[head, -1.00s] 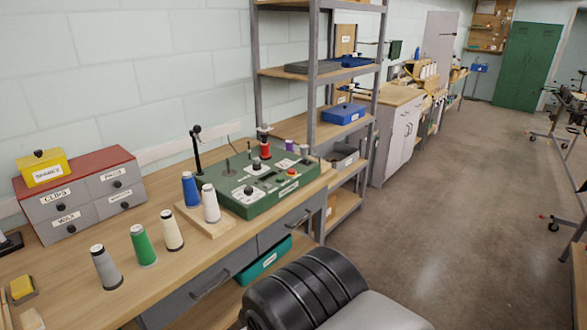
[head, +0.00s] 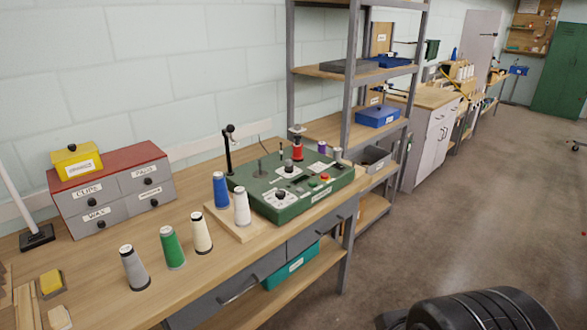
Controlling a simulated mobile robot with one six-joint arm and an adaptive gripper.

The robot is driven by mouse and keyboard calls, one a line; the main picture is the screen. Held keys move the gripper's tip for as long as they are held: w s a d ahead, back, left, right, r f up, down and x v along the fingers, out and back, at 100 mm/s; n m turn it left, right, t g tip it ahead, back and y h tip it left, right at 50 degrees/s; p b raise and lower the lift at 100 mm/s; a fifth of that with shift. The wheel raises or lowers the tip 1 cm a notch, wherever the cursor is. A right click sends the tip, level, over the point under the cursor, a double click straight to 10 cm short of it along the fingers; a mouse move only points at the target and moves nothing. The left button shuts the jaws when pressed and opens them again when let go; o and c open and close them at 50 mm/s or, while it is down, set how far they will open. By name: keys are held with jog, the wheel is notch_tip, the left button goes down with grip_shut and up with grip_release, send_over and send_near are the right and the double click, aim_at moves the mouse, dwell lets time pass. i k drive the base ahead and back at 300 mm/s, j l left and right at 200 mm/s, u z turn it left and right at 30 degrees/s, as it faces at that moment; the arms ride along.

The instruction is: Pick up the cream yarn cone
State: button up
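The cream yarn cone (head: 202,233) stands upright on the wooden workbench (head: 100,270), to the right of a green cone (head: 172,248) and a grey cone (head: 134,267). It is just left of a light wooden board (head: 233,229) that bears a blue cone (head: 220,190) and a white cone (head: 242,206). My gripper is not in view; only a dark, rounded part of my own arm shows at the bottom right.
A green machine (head: 300,205) with knobs and posts sits right of the board. A drawer unit (head: 112,185) with a yellow box (head: 77,162) stands at the back left. Metal shelving (head: 352,80) rises beyond. The concrete floor to the right is open.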

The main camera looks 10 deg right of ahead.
aim_at(203, 245)
jog(key=u, duration=0.2)
jog(key=i+l+u, duration=0.25)
jog(key=i+u, duration=0.15)
jog(key=i, duration=0.15)
jog(key=i+l+u, duration=0.8)
jog(key=i+l, duration=0.5)
jog(key=l, duration=0.15)
